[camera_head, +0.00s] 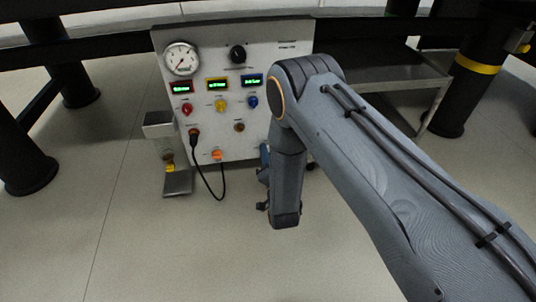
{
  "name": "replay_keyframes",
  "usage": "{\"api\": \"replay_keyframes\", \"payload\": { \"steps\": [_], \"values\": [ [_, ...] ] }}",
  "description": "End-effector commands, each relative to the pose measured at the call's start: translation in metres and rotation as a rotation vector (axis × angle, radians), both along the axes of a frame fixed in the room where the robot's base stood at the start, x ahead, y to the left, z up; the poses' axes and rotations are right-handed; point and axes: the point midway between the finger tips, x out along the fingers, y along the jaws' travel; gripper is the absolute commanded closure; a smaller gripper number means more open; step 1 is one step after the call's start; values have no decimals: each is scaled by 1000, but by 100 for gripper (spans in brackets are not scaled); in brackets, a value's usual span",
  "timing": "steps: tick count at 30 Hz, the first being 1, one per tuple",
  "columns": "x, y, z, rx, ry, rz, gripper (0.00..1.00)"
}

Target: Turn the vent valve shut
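A white control panel (290,75) stands upright ahead of me. It carries a black knob (237,54) at the top, a row of red (187,109), yellow (221,105) and blue (253,102) knobs, a small brown fitting (239,127) and an orange part (217,155) low down. The labels are too small to read, so I cannot tell which one is the vent valve. My arm comes in from the right and its wrist bends down in front of the panel's lower right side. My gripper is mostly hidden behind the wrist; its fingertips cannot be made out.
A round gauge (181,59) and several lit displays sit on the panel. A black cable (211,190) loops below it from a plug (194,137). A metal stand (177,183) is at its left. A grey shelf or cart (408,72) stands at right. Floor in front is clear.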

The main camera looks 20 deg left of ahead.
Motion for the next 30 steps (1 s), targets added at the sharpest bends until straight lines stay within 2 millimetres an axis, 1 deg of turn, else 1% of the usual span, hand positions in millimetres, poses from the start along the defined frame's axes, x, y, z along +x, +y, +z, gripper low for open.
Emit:
{"api": "replay_keyframes", "payload": {
  "steps": [8,14,20,30],
  "values": [
    [-1,0,0,-19,-11,-1,96],
    [-1,0,2,-91,-55,-1,96],
    [-2,-1,2,-223,-136,-1,96],
    [-1,-1,2,-499,-304,-1,96]
  ]
}}
